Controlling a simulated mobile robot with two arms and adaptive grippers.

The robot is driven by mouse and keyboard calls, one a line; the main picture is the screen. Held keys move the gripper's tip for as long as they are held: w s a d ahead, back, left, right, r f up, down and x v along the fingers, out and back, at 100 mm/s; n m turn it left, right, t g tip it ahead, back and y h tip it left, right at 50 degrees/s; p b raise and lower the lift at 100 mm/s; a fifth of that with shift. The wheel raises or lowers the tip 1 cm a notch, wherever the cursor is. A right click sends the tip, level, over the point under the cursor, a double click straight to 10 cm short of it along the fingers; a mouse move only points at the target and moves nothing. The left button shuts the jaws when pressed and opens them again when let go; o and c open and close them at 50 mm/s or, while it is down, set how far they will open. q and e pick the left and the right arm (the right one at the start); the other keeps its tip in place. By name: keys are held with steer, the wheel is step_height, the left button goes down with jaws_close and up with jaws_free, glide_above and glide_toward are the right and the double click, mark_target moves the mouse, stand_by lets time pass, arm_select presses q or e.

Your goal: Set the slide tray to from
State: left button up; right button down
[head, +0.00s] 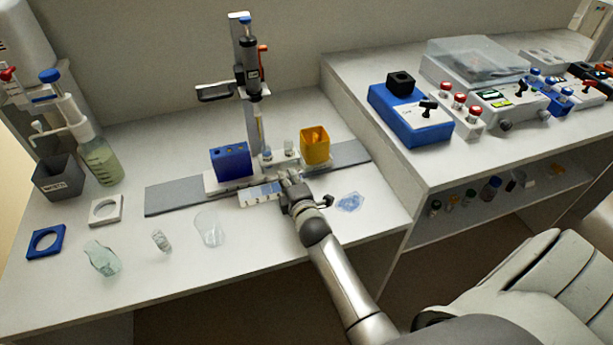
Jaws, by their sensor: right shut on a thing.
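The slide tray (214,184) is a pale carriage lying across a long grey rail (174,197) at the middle of the left bench. It bears a blue block with holes (231,160), small clear vials (267,155) and a yellow cup (315,146). My right gripper (289,180) is at the tray's front edge, shut on it; the fingers hide the exact place of contact. A white strip with a blue scale (262,194) lies in front of the tray, just left of the gripper. My left gripper is not in view.
A dispenser stand (249,90) rises behind the tray. A clear beaker (210,229), a glass flask (102,258) and two ring holders, blue (45,241) and white (105,210), stand at left. A blue crumpled piece (350,202) lies right of my gripper.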

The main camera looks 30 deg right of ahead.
steer(key=shift+w+a, duration=0.15)
steer(key=shift+a, duration=0.55)
steer(key=c, duration=1.5)
jaws_free()
steer(key=v, duration=1.2)
